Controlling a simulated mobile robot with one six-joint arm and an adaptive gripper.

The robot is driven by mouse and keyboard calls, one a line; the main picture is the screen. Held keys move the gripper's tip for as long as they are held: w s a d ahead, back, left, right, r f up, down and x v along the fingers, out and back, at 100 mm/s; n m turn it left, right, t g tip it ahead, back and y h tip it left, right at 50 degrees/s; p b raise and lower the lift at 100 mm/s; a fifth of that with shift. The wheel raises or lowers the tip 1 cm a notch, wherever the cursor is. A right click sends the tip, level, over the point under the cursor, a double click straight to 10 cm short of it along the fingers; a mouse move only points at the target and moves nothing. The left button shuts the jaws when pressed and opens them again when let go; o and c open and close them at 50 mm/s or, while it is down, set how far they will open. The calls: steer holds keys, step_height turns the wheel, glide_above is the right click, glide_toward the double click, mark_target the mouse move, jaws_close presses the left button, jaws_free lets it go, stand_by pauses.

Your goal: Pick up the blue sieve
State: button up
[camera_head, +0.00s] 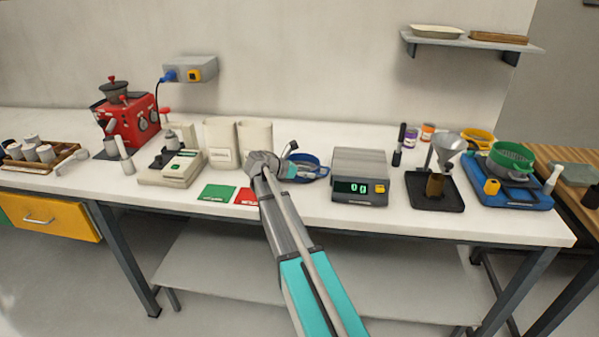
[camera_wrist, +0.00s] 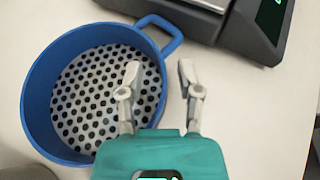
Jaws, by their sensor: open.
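The blue sieve (camera_wrist: 40,115) lies on the white worktop, with a perforated grey bottom and a blue loop handle (camera_wrist: 160,22) toward the top right in the wrist view. In the head view the sieve (camera_head: 316,170) is partly hidden behind my arm, left of the scale. My gripper (camera_wrist: 158,75) is open and empty. In the wrist view one finger shows over the sieve's inside and the other shows outside its rim, over the worktop, so the right part of the rim lies between them. Whether the fingers touch it, I cannot tell.
A scale (camera_head: 359,165) stands close right of the sieve. Two beige bags (camera_head: 221,142) and a green card (camera_head: 216,193) and red card (camera_head: 246,197) are to the left. A funnel stand (camera_head: 434,196) and a blue device with a green sieve (camera_head: 511,158) are farther right.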

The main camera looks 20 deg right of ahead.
jaws_close()
steer(key=shift+r, duration=0.2)
stand_by(0.4)
step_height(320, 180, up, 2)
steer(key=shift+r+p, duration=0.1)
steer(key=shift+p, duration=1.15)
steer(key=s+a+r+p, duration=0.1)
steer(key=s+r+p, duration=0.9)
steer(key=s, duration=0.4)
steer(key=shift+a+r, duration=0.25)
steer(key=shift+a, duration=0.15)
